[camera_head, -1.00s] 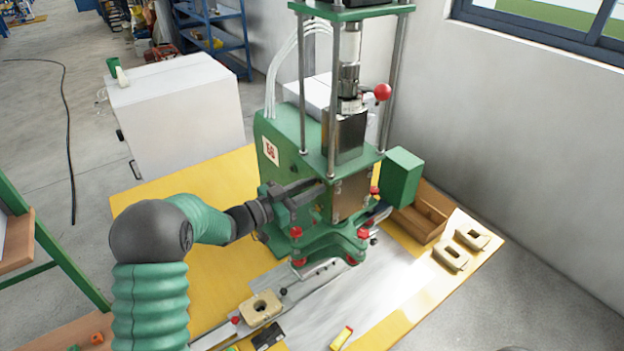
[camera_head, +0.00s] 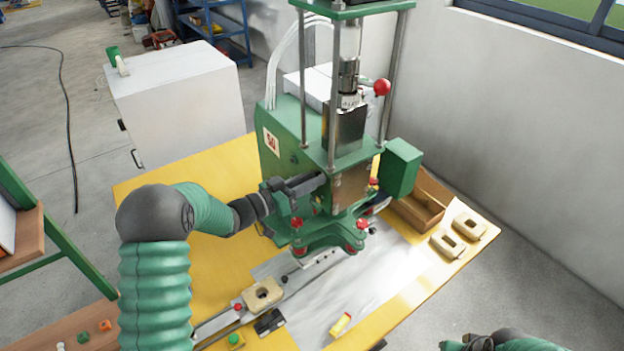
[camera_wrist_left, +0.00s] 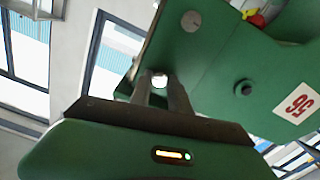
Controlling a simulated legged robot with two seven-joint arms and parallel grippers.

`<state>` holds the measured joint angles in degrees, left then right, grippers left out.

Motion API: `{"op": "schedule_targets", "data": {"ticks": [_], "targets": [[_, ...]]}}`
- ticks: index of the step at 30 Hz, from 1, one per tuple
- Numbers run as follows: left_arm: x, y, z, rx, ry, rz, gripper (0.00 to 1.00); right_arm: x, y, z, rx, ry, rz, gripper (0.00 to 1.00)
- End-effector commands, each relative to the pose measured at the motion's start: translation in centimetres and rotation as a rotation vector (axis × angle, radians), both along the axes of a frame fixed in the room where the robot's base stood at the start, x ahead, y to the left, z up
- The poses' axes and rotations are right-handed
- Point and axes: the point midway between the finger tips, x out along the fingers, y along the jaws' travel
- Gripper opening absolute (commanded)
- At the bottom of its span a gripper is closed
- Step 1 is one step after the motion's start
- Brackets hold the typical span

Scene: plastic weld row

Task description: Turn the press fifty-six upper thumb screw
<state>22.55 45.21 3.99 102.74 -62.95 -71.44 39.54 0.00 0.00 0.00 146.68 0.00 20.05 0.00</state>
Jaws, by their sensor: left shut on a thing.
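The green press (camera_head: 290,130) stands on the yellow table, and its number plate (camera_head: 271,142) reads 56 upside down in the left wrist view (camera_wrist_left: 299,103). My left gripper (camera_head: 316,182) reaches the press's near left side, below the upper plate. In the left wrist view its two dark fingers (camera_wrist_left: 162,84) are shut around a small pale, round-ended piece (camera_wrist_left: 160,80), seemingly the upper thumb screw. The fingers hide most of it, so its turn angle cannot be told. A dark round knob (camera_wrist_left: 245,88) sits apart on the green side.
Red knobs (camera_head: 297,223) stand on the press's lower flange, close below my left gripper. A green box (camera_head: 401,170) juts from its right side. A wooden tray (camera_head: 418,208) and two beige pieces (camera_head: 468,226) lie right. A beige block (camera_head: 262,294) sits on the front rail.

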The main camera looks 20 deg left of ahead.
Motion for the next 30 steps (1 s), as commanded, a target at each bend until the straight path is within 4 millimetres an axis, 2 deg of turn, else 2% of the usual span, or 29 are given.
{"op": "schedule_targets", "data": {"ticks": [2, 3, 7, 16, 20, 23, 30], "targets": [[-0.2, 0.0, -0.7, 0.004, 0.015, 0.000, 0.00, 0.0, 0.0, -0.1, 0.000, 0.000, 0.000, 0.36], [-0.2, 0.0, -0.7, 0.005, 0.014, 0.000, 0.28, 0.0, 0.0, -0.1, 0.000, 0.000, 0.000, 0.36], [-0.1, 0.0, -0.5, 0.003, 0.009, 0.000, 0.44, 0.0, 0.0, -0.1, 0.000, 0.000, 0.000, 0.36], [-0.2, 0.1, -0.2, 0.002, 0.002, 0.000, 0.44, 0.0, 0.0, -0.1, 0.000, 0.000, 0.000, 0.36], [-1.2, 1.0, -0.3, 0.002, 0.001, 0.002, 0.44, 0.0, 0.0, -0.6, 0.000, 0.000, 0.000, 0.36], [-3.0, 2.5, -0.5, 0.003, 0.002, 0.005, 0.44, 0.0, 0.0, -1.4, 0.000, 0.000, 0.000, 0.36], [-8.6, 7.0, -0.6, 0.003, 0.004, 0.006, 0.44, 0.0, 0.0, -3.2, 0.000, 0.000, 0.000, 0.36]]}}
